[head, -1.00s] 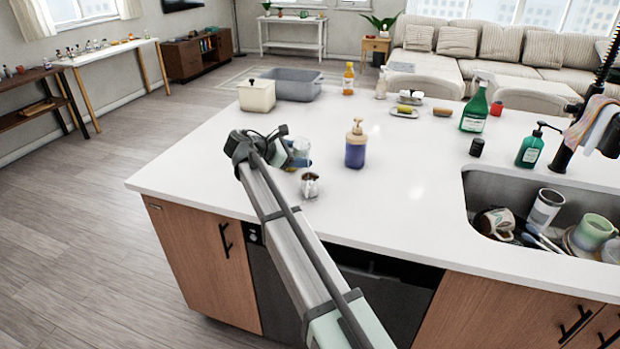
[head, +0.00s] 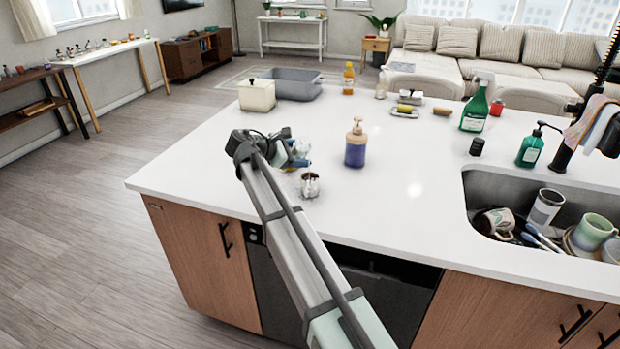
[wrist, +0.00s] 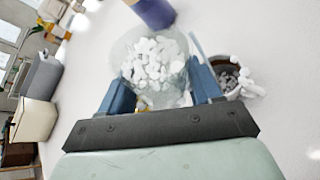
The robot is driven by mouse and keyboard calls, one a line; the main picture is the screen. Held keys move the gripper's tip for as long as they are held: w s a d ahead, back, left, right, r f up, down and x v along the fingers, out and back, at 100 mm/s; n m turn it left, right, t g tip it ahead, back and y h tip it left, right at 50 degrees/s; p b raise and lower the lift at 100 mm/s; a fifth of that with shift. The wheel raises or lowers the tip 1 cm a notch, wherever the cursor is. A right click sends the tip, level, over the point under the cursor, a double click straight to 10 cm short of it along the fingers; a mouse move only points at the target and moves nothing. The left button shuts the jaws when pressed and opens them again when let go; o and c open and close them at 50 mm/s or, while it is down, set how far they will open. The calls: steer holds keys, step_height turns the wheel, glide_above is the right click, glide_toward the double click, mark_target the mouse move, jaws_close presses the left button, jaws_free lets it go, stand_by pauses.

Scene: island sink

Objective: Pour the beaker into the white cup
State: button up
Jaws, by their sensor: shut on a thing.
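My gripper (wrist: 160,90), with blue fingers, is shut on a clear beaker (wrist: 132,57) holding many small white pieces. The beaker is tilted above the island top; in the head view it is largely hidden by my gripper (head: 292,153). The small cup (head: 311,190) stands on the counter just in front and to the right of the beaker. In the wrist view the cup (wrist: 217,85) is at the right, beside the right finger, with white pieces in it and at its rim.
A purple soap dispenser (head: 355,150) stands close by on the right. A white lidded canister (head: 257,97) and a grey tub (head: 294,86) are at the back left. The sink (head: 490,190) with dishes is at the far right. The counter's front middle is clear.

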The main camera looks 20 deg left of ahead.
steer(key=shift+r+m+t+y, duration=0.2)
steer(key=shift+m+t+y, duration=0.2)
steer(key=shift+m+y, duration=0.3)
stand_by(1.1)
steer(key=shift+a+r+m+y, duration=0.15)
steer(key=shift+r+m+y, duration=0.2)
steer(key=shift+m, duration=0.25)
stand_by(0.7)
steer(key=shift+w+f+m+t+y, duration=0.1)
steer(key=shift+f+m+t+y, duration=0.55)
steer(key=shift+m, duration=0.25)
stand_by(1.1)
steer(key=shift+w+a+r+n+g+h, duration=0.15)
steer(key=shift+r+n+g+h, duration=0.2)
steer(key=shift+r+n+h, duration=0.3)
steer(key=shift+s+d+f+n+g+h, duration=0.2)
steer(key=shift+n+g+h, duration=0.15)
steer(key=shift+n, duration=0.2)
steer(key=shift+f+n+g+h, duration=0.3)
steer(key=shift+n+h, duration=0.2)
steer(key=shift+n, duration=0.2)
steer(key=shift+s+d+n+h, duration=0.1)
steer(key=shift+d+n+h, duration=0.05)
steer(key=shift+n+h, duration=0.4)
steer(key=shift+f+g, duration=0.1)
steer(key=shift+g, duration=0.15)
